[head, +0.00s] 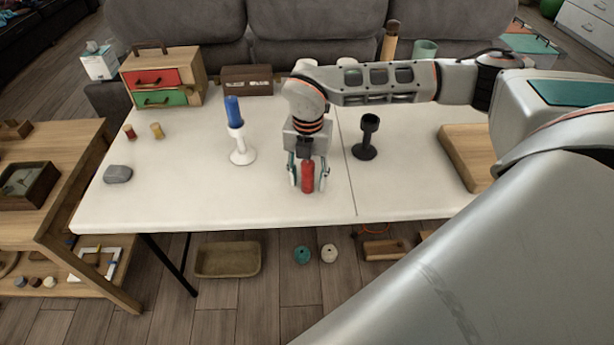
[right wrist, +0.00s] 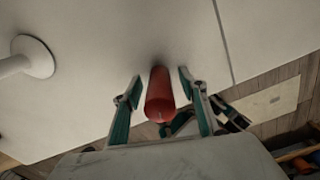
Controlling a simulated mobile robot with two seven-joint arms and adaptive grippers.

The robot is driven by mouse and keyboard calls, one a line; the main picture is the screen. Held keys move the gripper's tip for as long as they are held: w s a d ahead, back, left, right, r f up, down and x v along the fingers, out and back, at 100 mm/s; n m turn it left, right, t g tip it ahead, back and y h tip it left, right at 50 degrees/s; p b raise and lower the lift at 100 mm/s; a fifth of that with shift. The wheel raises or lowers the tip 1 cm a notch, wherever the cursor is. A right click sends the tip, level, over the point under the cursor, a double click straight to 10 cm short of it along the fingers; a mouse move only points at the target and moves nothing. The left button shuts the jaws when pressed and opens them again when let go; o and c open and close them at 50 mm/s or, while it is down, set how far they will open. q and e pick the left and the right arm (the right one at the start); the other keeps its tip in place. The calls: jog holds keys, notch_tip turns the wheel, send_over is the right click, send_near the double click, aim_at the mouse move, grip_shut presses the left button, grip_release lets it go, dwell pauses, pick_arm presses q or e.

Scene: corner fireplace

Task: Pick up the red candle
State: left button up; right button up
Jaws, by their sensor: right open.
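The red candle (head: 308,176) stands upright on the white table (head: 210,205) near its front edge. My right gripper (head: 308,182) points down over it, with one finger on each side. In the right wrist view the red candle (right wrist: 160,95) sits between the two open fingers of the right gripper (right wrist: 160,88), with a small gap on either side. The candle's far side is hidden. My left gripper is not in view.
A white holder (head: 242,150) with a blue candle (head: 234,111) stands left of the gripper. An empty black candle holder (head: 367,140) stands to the right. A wooden board (head: 466,160) lies further right, and a grey stone (head: 118,174) at the left.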

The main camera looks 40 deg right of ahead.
jog(key=shift+f, duration=0.6)
grip_shut()
jog(key=shift+r, duration=0.2)
